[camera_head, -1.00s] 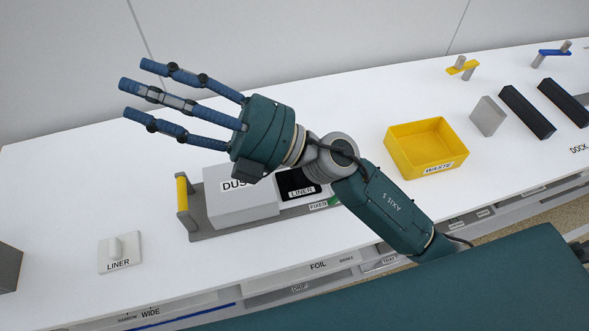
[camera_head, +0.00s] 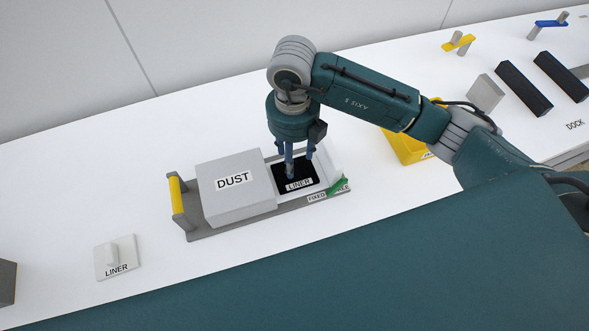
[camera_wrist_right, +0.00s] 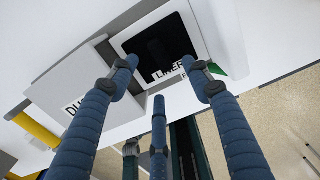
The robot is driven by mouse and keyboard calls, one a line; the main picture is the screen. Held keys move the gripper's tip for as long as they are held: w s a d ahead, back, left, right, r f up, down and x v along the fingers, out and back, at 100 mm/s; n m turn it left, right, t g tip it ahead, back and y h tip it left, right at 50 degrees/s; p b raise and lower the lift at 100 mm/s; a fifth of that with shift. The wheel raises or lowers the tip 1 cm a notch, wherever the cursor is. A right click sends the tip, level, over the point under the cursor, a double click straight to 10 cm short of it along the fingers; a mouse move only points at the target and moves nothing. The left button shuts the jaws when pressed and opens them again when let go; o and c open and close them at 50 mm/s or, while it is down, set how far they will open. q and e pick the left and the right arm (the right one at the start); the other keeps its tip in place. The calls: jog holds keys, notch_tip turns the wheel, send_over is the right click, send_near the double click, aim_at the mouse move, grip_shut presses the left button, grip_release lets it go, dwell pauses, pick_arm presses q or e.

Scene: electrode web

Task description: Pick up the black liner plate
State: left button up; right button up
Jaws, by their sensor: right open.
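The black liner plate (camera_head: 281,184) lies in a white-framed recess beside the grey DUST block, with a white LINER label on its front edge. It also shows in the right wrist view (camera_wrist_right: 178,38), with a dark knob-like shape on it. My right gripper (camera_head: 296,171) points down over the plate in the head view. In the right wrist view its blue fingers (camera_wrist_right: 160,82) are spread open and empty, with the plate beyond their tips. Whether any fingertip touches the plate cannot be told. My left gripper is not in view.
The DUST block (camera_head: 236,205) stands directly left of the plate on a grey base with a yellow handle (camera_head: 177,196). A green pointer (camera_head: 338,187) sits at the FIXED/FREE label. A white LINER piece with a knob (camera_head: 115,262) lies far left. A yellow bin (camera_head: 405,150) is partly behind my arm.

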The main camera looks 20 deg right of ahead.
aim_at(295, 171)
jog(key=shift+f, duration=0.4)
jog(key=f, duration=0.1)
jog(key=f+p, duration=0.1)
jog(key=f, duration=0.1)
jog(key=f+p, duration=0.1)
jog(key=f, duration=0.1)
jog(key=shift+w, duration=0.3)
jog(key=shift+f, duration=0.2)
jog(key=shift+a, duration=0.1)
grip_shut()
